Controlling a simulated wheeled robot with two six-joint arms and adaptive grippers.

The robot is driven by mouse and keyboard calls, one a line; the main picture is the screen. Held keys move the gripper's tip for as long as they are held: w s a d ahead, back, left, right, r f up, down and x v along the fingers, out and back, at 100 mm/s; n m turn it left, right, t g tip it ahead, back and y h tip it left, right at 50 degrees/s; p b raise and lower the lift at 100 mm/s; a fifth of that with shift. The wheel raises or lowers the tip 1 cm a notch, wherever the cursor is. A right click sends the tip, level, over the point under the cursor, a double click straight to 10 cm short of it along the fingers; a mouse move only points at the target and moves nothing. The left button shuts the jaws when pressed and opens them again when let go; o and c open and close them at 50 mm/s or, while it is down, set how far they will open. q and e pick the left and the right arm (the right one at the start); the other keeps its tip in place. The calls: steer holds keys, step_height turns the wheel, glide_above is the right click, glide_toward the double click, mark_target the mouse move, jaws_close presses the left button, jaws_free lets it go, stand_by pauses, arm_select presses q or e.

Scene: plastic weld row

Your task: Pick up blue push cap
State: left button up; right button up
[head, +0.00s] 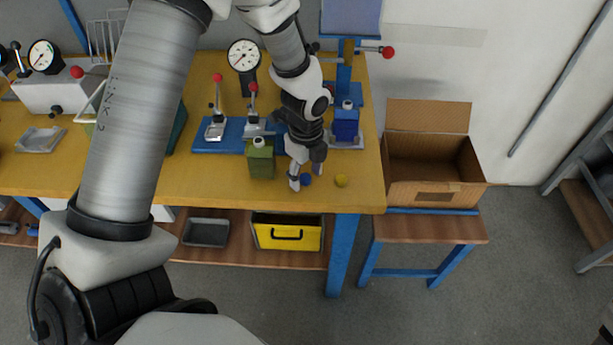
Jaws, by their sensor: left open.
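The blue push cap (306,180) is a small round blue piece on the yellow worktop (225,183), near its front right. My left gripper (306,180) points down at the cap, its fingers open on either side of it. I cannot tell whether the fingers touch the cap. A green container (261,160) with a white neck stands left of the gripper. A blue container (346,123) with a white top stands behind it to the right. My right gripper is not in view.
Blue fixtures with red-knobbed levers (220,132) and a dial gauge (244,57) stand behind. A blue press (345,75) is at the back right. An open cardboard box (433,193) sits on a lower stand (430,230) to the right. The worktop's front edge is close.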

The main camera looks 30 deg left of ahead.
arm_select(q)
steer(key=shift+s+r, duration=0.2)
steer(key=shift+c, duration=1.1)
steer(key=c, duration=0.6)
